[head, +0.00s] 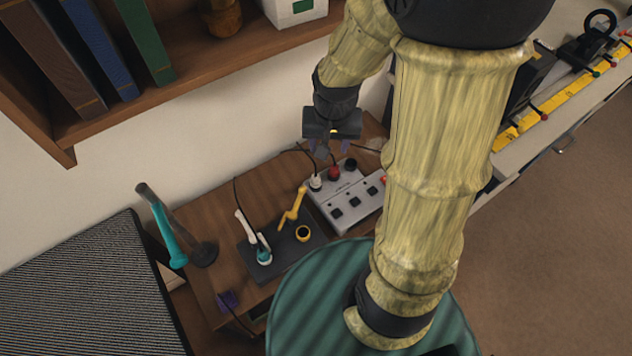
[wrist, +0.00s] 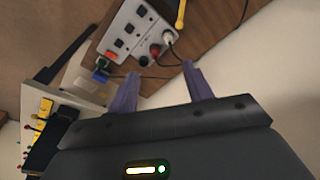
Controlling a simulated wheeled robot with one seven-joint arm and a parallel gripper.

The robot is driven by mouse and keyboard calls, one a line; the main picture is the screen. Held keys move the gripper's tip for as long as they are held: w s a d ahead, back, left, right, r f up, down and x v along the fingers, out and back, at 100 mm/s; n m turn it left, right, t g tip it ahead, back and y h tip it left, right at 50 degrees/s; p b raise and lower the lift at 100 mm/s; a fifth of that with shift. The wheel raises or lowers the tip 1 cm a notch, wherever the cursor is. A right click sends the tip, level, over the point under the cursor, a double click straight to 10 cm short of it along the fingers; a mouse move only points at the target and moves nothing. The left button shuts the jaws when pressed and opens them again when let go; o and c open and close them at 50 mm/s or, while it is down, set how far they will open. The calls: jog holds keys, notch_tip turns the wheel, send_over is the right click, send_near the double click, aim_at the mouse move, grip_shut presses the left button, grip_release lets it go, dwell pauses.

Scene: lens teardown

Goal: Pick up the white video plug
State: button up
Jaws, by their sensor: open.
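A grey box (head: 345,203) with black square switches sits on the wooden desk, and it also shows in the wrist view (wrist: 128,30). A white plug (head: 316,183) stands upright at one corner of the box, with a dark cable; it also shows in the wrist view (wrist: 168,38). Beside it stand a red plug (head: 334,173) and a black plug (head: 351,164). My gripper (head: 320,150) is above and behind this row of plugs, apart from them. In the wrist view its two purple fingers (wrist: 160,76) are spread and empty, with the plugs beyond them.
A dark mat (head: 282,255) left of the box holds a white handled tool (head: 246,227), a yellow arm-like piece (head: 293,208) and a yellow-rimmed cup (head: 303,233). A teal lamp-like object (head: 168,235) stands at the left. A bookshelf (head: 190,75) overhangs behind.

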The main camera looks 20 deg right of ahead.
jog(key=w+f+m+g+b, duration=0.1)
jog(key=w+f+m+b, duration=0.1)
jog(key=w+f+m, duration=0.5)
notch_tip(320, 180, down, 4)
jog(key=w, duration=0.2)
jog(key=shift+w+d+r+m+g, duration=0.2)
jog(key=shift+w+m+g, duration=0.1)
jog(key=shift+w+g, duration=0.1)
jog(key=shift+f, duration=0.1)
send_near(315, 176)
jog(key=f, duration=0.2)
jog(key=d+f, duration=0.1)
jog(key=f, duration=0.2)
jog(key=shift+w+f, duration=0.1)
jog(key=shift+f, duration=0.05)
jog(key=shift+a+f+p, duration=0.15)
jog(key=shift+f+p, duration=0.15)
jog(key=shift+f, duration=1)
jog(key=shift+a+f+p, duration=0.15)
jog(key=shift+f+p, duration=0.1)
jog(key=shift+f, duration=1.05)
jog(key=shift+c, duration=0.2)
